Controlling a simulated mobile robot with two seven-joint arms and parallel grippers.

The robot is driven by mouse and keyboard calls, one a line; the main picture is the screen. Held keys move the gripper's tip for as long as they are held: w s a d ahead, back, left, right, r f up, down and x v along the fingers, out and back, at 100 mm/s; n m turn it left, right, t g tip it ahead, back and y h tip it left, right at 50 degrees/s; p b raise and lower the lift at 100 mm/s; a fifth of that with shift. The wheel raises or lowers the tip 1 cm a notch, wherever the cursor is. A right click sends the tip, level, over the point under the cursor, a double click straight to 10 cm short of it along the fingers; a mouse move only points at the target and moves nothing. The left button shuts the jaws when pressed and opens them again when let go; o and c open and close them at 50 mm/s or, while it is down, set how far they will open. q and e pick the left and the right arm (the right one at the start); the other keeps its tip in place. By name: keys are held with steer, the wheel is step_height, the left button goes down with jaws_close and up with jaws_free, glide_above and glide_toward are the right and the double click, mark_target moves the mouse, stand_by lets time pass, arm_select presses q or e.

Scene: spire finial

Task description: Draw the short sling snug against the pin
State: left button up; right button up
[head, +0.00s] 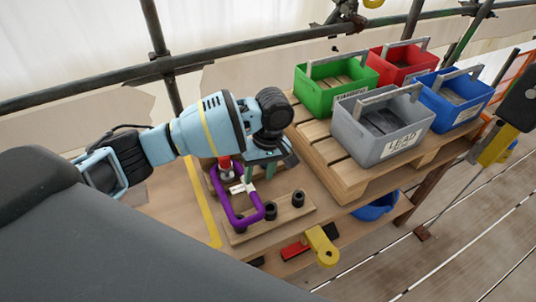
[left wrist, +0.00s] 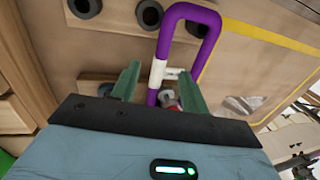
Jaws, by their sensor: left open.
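The purple sling (head: 235,215) is a rounded loop with a white band, lying over a wooden board (head: 296,213) on the bench. In the left wrist view the sling (left wrist: 187,12) runs down between my finger pads, its white band (left wrist: 158,72) level with them. My left gripper (head: 262,172) is open above the sling's far side; in its wrist view the fingers (left wrist: 160,82) stand apart on either side of the strap, with no clear contact. Short black posts (head: 270,211) stand on the board. A red and silver fitting (head: 226,168) is partly hidden behind my gripper. I cannot tell which is the pin.
Green (head: 318,97), grey (head: 366,141), red (head: 386,72) and blue (head: 436,115) bins stand on a slatted platform to the right. A yellow part (head: 322,246) and a red item (head: 294,250) lie near the bench's front. A blue bowl (head: 374,210) sits below the platform.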

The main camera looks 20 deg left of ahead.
mark_target(253, 191)
arm_select(q)
steer(key=shift+a+r, duration=0.25)
steer(key=shift+r, duration=0.1)
arm_select(e)
steer(key=shift+s+f, duration=0.35)
steer(key=shift+s, duration=0.2)
steer(key=shift+s+f, duration=0.3)
steer(key=shift+s, duration=0.25)
arm_select(q)
steer(key=shift+s+a+f+b, duration=0.15)
steer(key=shift+s+f, duration=0.05)
steer(key=shift+f, duration=1.05)
steer(key=shift+s+a+f+b, duration=0.15)
steer(key=shift+a+f, duration=0.05)
steer(key=shift+f, duration=1.1)
steer(key=shift+s+a+f+b, duration=0.15)
steer(key=shift+s+f, duration=0.05)
steer(key=shift+f, duration=1.05)
arm_select(e)
steer(key=shift+s+f+g, duration=0.1)
steer(key=shift+f+g, duration=0.2)
arm_select(q)
steer(key=shift+c, duration=0.2)
arm_select(e)
steer(key=shift+a, duration=0.1)
arm_select(q)
jaws_close()
